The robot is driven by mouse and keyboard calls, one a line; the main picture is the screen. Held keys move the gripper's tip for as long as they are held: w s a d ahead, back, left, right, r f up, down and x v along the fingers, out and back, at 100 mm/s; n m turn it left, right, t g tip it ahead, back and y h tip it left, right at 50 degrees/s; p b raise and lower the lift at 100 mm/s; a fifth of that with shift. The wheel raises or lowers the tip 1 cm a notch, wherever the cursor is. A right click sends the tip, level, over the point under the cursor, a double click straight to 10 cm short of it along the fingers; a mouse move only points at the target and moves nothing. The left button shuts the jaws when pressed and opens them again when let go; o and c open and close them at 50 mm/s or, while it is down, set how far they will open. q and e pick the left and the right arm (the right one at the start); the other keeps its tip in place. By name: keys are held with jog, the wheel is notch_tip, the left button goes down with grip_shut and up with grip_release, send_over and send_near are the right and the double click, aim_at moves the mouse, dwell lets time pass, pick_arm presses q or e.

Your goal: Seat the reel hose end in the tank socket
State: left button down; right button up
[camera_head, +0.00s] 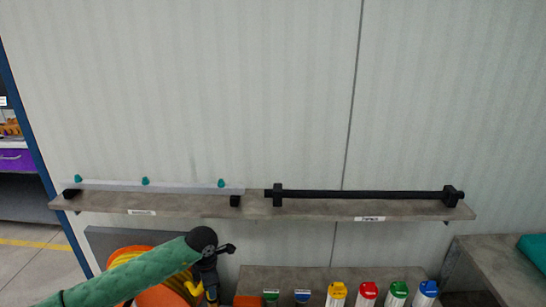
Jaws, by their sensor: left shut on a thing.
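My left gripper (210,287) hangs down at the lower left, below my green-sleeved forearm. It is shut on the end of the yellow hose, which is mostly hidden by the gripper and the bottom edge of the picture. The orange reel (160,297) with yellow hose (124,258) wound on it stands behind my left forearm, partly covered by it. I cannot make out the tank socket. My right gripper is not in view.
A wall shelf (255,206) carries a grey rail with green knobs (150,188) and a black bar (365,194). Below, a lower ledge (300,276) has several bottles with coloured caps (368,291). A grey bench (495,262) stands at the right.

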pick_arm(q)
jog(key=m, duration=0.4)
jog(key=shift+s+d+r+m, duration=0.2)
jog(key=shift+s+d+m, duration=0.05)
jog(key=shift+d+m, duration=0.1)
jog(key=s+d+r+m, duration=0.2)
jog(key=s+m, duration=0.4)
jog(key=m, duration=1.1)
jog(key=a+r+m, duration=0.1)
jog(key=a+r, duration=0.2)
jog(key=r, duration=0.2)
jog(key=shift+s+a, duration=0.3)
jog(key=shift+a, duration=0.05)
